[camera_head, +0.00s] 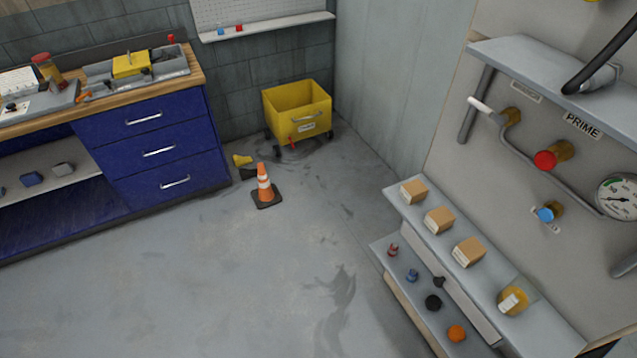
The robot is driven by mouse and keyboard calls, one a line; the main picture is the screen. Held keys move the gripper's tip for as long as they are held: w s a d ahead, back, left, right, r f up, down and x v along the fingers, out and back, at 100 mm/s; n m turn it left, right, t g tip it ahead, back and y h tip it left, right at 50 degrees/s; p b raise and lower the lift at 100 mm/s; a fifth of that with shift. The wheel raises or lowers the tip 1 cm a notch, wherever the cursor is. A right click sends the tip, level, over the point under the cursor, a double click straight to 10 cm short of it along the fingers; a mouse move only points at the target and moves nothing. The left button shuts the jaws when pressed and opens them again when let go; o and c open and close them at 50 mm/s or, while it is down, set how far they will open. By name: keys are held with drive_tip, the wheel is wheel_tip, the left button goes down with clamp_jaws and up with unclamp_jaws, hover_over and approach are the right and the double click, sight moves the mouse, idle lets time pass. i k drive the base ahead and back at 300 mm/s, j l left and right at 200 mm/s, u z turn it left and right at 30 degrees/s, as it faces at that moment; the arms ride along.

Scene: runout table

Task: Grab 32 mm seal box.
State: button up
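The far box (413,192), the middle box (439,220) and the near box (468,252) each have a pale label, too small to read. I cannot tell which one is the 32 mm seal box. My gripper is not in view.
A lower step (402,292) holds several small knobs. Above are a panel with valves, a gauge (620,197) and an overhanging shelf (540,70). A traffic cone (264,187) and yellow bin (297,108) stand beyond clear floor.

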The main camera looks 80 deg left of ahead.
sight(413, 192)
drive_tip(key=u, duration=2.25)
drive_tip(key=i+j+z, duration=0.15)
drive_tip(key=j, duration=0.3)
drive_tip(key=i+j+z, duration=0.2)
drive_tip(key=j, duration=0.3)
drive_tip(key=i+j+z, duration=0.15)
drive_tip(key=j, duration=0.4)
drive_tip(key=i+j+z, duration=0.2)
drive_tip(key=j, duration=0.3)
drive_tip(key=i+j+z, duration=0.15)
drive_tip(key=j, duration=0.4)
drive_tip(key=j+z, duration=0.15)
drive_tip(key=j, duration=0.4)
